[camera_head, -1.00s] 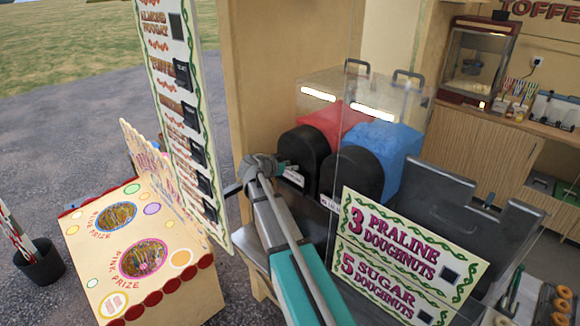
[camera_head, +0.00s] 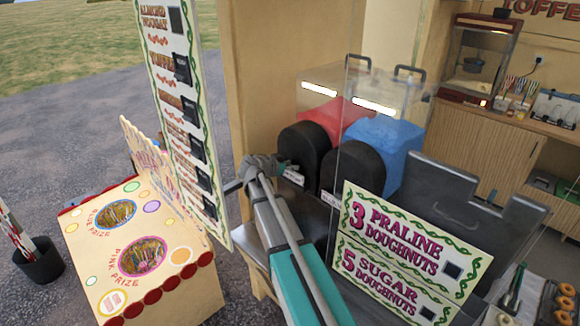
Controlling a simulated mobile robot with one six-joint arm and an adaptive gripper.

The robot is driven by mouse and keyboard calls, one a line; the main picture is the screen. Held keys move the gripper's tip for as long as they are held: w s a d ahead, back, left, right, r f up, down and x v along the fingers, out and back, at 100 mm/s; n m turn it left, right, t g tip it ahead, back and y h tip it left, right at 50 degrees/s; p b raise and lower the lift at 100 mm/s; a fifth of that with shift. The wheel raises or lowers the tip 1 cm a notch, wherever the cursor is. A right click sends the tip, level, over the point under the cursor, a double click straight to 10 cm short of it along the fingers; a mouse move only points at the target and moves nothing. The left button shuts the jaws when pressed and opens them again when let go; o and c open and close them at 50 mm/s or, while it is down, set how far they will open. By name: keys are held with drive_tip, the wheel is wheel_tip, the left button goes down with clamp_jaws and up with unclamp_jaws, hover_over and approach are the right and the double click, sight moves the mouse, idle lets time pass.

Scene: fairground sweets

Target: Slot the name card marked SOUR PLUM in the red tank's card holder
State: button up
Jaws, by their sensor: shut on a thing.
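The red tank (camera_head: 334,116) is a slush tank with a clear top and a black rounded front (camera_head: 303,150). It stands left of the blue tank (camera_head: 384,146). My gripper (camera_head: 287,170) is at the lower left of the red tank's black front. It is shut on a small white card (camera_head: 293,177) with dark marks, too small to read. The card is low against the red tank's front. The red tank's card holder is not clearly visible, and I cannot tell whether the card is in it.
Another white card (camera_head: 330,199) shows below the blue tank's front. A clear panel and a doughnut price sign (camera_head: 398,240) stand to the right of my arm. A tall menu board (camera_head: 183,115) stands close on the left, above a prize box (camera_head: 140,250).

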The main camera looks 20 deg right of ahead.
drive_tip(key=shift+f+b, duration=0.45)
drive_tip(key=shift+f, duration=0.1)
idle(0.4)
drive_tip(key=o, duration=1)
drive_tip(key=shift+c, duration=0.2)
drive_tip(key=shift+r, duration=0.15)
